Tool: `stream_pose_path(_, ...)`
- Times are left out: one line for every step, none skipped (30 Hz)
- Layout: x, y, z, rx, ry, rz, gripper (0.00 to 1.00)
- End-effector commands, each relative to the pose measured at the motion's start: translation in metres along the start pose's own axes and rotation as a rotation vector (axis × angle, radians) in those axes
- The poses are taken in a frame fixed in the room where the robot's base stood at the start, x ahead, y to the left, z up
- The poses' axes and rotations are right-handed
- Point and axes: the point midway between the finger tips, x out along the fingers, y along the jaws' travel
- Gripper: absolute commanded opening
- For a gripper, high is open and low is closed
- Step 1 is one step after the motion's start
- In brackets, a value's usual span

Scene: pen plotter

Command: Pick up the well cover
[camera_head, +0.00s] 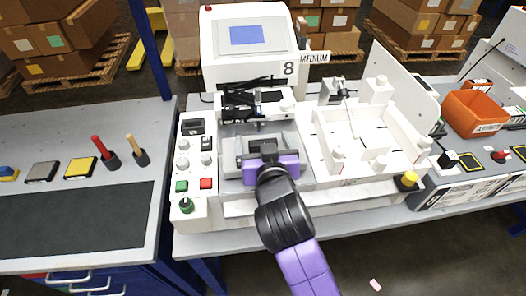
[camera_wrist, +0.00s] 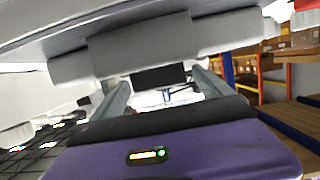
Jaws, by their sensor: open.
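A grey, flat-topped part that looks like the well cover (camera_head: 282,140) lies in the white machine's front bay, partly hidden behind my gripper. In the wrist view a grey panel with a thick grey bar (camera_wrist: 140,48) fills the top of the picture, close in front of my fingers; I take it for the same cover. My gripper (camera_head: 262,150) reaches in from the front, at the cover. In the wrist view its two fingers (camera_wrist: 162,88) are apart, with a small dark block showing between them. I cannot tell whether they touch the bar.
The white machine (camera_head: 247,40) rises behind the bay, with a dark carriage (camera_head: 245,103) just above it. A white walled tray (camera_head: 352,130) stands at right. Buttons (camera_head: 205,184) sit at left. An orange bin (camera_head: 474,111) stands farther right.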

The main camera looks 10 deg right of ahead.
Motion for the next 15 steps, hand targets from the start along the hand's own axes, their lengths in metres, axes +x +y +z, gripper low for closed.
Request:
stream_pose_path(-0.0001,0.0,0.0001,0.0,0.0,0.0,0.83)
stream_pose_path(-0.0002,-0.0001,0.0001,0.0,0.0,0.0,0.77)
stream_pose_path(-0.0002,-0.0001,0.0001,0.0,0.0,0.0,0.69)
stream_pose_path(-0.0003,-0.0001,0.0,0.0,0.0,0.0,0.64)
stream_pose_path(-0.0003,-0.0001,0.0,0.0,0.0,0.0,0.58)
stream_pose_path(-0.0003,-0.0001,0.0001,0.0,0.0,0.0,0.5)
stream_pose_path(-0.0003,-0.0002,0.0001,0.0,0.0,0.0,0.44)
stream_pose_path(-0.0003,-0.0002,0.0,0.0,0.0,0.0,0.38)
stream_pose_path(-0.0004,-0.0001,0.0,0.0,0.0,0.0,0.3)
stream_pose_path(-0.0004,-0.0001,0.0,0.0,0.0,0.0,0.24)
stream_pose_path(-0.0004,-0.0002,0.0,0.0,0.0,0.0,0.19)
stream_pose_path(-0.0005,-0.0002,-0.0005,0.0,0.001,0.0,0.19)
stream_pose_path(-0.0005,-0.0002,-0.0005,0.0,0.001,0.0,0.19)
stream_pose_path(-0.0005,-0.0002,-0.0005,0.0,0.001,0.0,0.19)
stream_pose_path(-0.0005,-0.0002,-0.0005,0.0,0.001,0.0,0.19)
